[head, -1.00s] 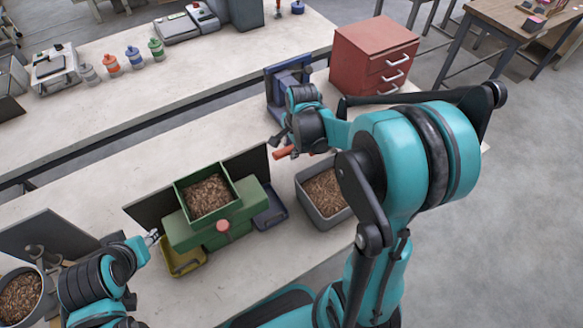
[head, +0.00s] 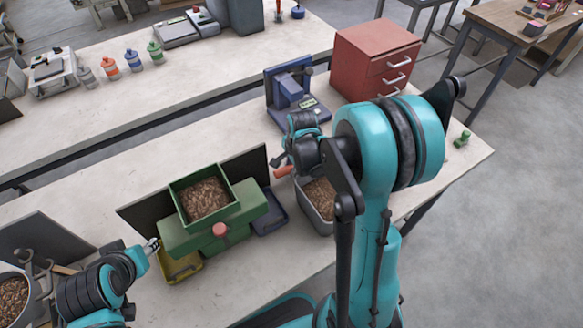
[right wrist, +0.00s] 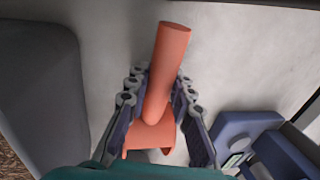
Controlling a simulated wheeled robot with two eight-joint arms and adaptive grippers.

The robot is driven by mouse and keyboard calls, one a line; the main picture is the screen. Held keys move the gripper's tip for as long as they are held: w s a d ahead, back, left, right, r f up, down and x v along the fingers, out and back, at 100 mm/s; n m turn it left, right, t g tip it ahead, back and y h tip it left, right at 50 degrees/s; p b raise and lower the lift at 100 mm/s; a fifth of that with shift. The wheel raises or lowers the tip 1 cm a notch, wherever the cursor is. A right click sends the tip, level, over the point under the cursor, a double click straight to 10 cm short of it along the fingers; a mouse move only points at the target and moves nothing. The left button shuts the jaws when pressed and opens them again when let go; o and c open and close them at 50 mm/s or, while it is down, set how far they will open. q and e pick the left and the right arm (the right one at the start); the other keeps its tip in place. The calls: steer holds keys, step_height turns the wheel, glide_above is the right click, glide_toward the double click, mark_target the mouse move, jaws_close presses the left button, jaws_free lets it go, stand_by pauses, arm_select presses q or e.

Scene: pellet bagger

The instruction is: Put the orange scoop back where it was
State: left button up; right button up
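The orange scoop (right wrist: 172,62) is held between the two fingers of my right gripper (right wrist: 162,85) in the right wrist view. The fingers lie against both sides of its handle, and its wider end is nearer the palm. In the head view the scoop (head: 283,170) shows as a small orange end beside my right gripper (head: 286,160), near the far left corner of the grey bin (head: 303,200) of brown pellets. My arm hides part of that bin. My left gripper (head: 152,246) is beside the green bagger, small, and its finger opening is unclear.
The green bagger (head: 245,207) with a pellet hopper stands left of the bin. A yellow tray (head: 184,268) and a dark blue tray (head: 270,215) are beside it. A blue device (head: 290,93) and a red drawer cabinet (head: 372,60) stand behind. The table's right end is mostly clear.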

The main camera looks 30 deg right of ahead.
steer(key=o, duration=0.4)
steer(key=shift+r, duration=0.1)
steer(key=shift+r+p, duration=0.35)
steer(key=shift+p, duration=0.05)
steer(key=p+v, duration=0.4)
steer(key=v, duration=0.7)
steer(key=s+a+r+n+t, duration=0.1)
steer(key=s+a+r+n, duration=0.1)
steer(key=s+a+n, duration=0.1)
steer(key=s+a+r+n+t, duration=0.2)
steer(key=s+n, duration=0.3)
steer(key=n, duration=0.3)
steer(key=s+a+r+n+t, duration=0.1)
steer(key=s+a+r+n, duration=0.2)
steer(key=n, duration=0.3)
steer(key=shift+s+a+r+t, duration=0.4)
steer(key=shift+s+a, duration=0.1)
steer(key=shift+s, duration=0.15)
steer(key=shift+f+b, duration=0.15)
steer(key=shift+b, duration=0.15)
